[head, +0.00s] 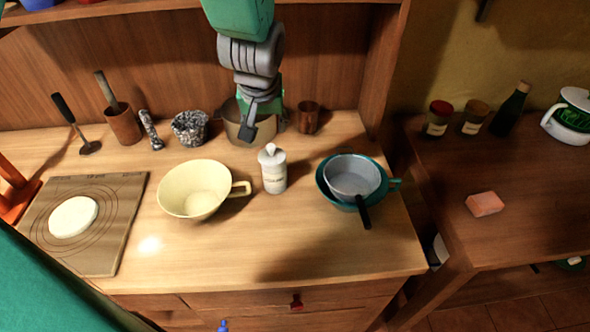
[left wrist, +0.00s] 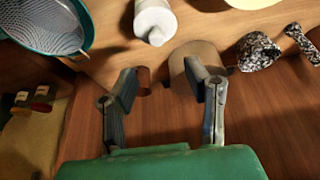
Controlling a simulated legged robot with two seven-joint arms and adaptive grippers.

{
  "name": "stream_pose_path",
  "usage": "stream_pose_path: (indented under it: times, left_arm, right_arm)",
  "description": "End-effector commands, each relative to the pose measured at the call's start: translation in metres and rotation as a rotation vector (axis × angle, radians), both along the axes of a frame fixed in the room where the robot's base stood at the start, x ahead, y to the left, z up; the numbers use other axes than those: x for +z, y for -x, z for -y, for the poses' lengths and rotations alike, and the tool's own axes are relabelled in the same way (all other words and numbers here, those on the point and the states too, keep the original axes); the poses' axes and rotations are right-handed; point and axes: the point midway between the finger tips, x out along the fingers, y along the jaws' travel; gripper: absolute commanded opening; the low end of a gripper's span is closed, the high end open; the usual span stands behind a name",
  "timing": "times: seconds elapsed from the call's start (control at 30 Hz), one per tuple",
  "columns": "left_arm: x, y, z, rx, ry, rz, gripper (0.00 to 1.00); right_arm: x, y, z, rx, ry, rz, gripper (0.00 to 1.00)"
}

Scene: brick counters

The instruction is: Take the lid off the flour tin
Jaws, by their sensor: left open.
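The flour tin appears to be the white canister (head: 273,175) with a small label, upright near the middle of the counter. Its lid (head: 271,155) with a round knob is on top. The canister also shows at the top of the left wrist view (left wrist: 153,22). My left gripper (head: 252,128) hangs from above, behind and slightly left of the canister in the head view. In the left wrist view its two fingers (left wrist: 165,82) are spread, with nothing held between them. The gripper is apart from the canister. My right gripper is out of view.
A beige pot (head: 234,128) stands by my left gripper, a brown cup (head: 308,113) right of it. A cream bowl (head: 192,178) is left of the canister; a teal colander with a sieve (head: 350,176) is right. Bare counter lies in front.

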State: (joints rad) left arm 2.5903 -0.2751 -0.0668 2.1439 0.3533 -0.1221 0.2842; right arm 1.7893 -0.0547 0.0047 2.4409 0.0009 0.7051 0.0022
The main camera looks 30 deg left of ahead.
Motion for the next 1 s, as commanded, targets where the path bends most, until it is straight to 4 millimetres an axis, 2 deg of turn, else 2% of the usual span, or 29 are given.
stream_pose_path:
  times: [0.03, 0.1, 0.37, 0.7, 1.0]
  left_arm:
    - [-0.012, -0.002, -0.002, -0.001, -0.003, -0.006, 0.42]
    - [-0.022, -0.006, -0.004, 0.000, -0.003, -0.006, 0.42]
    - [-0.040, -0.011, -0.007, 0.002, -0.002, -0.002, 0.42]
    - [-0.083, -0.022, -0.010, 0.003, 0.000, -0.002, 0.42]
    - [-0.087, -0.023, -0.011, 0.002, 0.000, 0.000, 0.42]
  right_arm:
    - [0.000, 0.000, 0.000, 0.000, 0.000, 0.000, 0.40]
    - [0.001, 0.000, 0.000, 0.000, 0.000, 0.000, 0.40]
    - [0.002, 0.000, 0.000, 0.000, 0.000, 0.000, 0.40]
    - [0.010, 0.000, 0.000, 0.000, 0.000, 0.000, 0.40]
    - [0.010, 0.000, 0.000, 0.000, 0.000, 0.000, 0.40]
